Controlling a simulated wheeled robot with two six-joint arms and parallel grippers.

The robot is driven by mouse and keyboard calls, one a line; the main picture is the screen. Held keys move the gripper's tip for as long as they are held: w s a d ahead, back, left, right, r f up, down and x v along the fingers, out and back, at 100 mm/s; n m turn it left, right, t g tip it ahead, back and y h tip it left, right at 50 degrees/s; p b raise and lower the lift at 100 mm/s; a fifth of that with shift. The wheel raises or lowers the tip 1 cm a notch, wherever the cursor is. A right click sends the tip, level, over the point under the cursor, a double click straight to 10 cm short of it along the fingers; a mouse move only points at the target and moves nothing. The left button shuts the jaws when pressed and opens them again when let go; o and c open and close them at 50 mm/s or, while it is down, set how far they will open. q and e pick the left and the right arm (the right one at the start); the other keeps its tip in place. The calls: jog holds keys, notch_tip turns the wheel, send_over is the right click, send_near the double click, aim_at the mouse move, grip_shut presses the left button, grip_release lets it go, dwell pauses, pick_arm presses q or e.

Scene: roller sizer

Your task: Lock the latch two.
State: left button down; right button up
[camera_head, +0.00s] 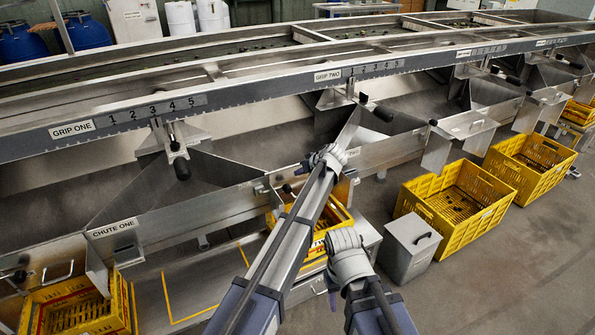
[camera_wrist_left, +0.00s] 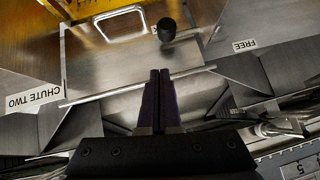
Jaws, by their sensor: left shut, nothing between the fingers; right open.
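My left gripper (camera_head: 328,158) is at the rim of the second chute, with its arm hiding much of that chute. In the left wrist view its fingers (camera_wrist_left: 161,78) are shut and empty, in front of a thin metal rim. Beyond the rim is a metal plate with a black knob (camera_wrist_left: 166,29) and a wire handle (camera_wrist_left: 121,23). The fingers are apart from the knob. A CHUTE TWO label (camera_wrist_left: 31,101) is at left and a FREE label (camera_wrist_left: 244,46) at right. I cannot tell which part is latch two. My right gripper (camera_head: 344,240) is open and empty, lower right of the left one.
The sizer's long rail carries GRIP ONE (camera_head: 72,130) and GRIP TWO (camera_head: 327,75) labels, with black-handled levers below. Yellow crates (camera_head: 456,198) stand on the floor at right, beside a grey lidded box (camera_head: 409,248). Another yellow crate is partly hidden under my left arm.

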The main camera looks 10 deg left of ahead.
pick_arm(q)
jog(key=p+v, duration=0.3)
jog(key=v, duration=0.3)
jog(key=shift+s+d+r, duration=0.15)
jog(key=shift+d+r, duration=0.1)
pick_arm(e)
notch_tip(320, 180, up, 5)
jog(key=shift+f, duration=0.15)
jog(key=shift+a, duration=0.1)
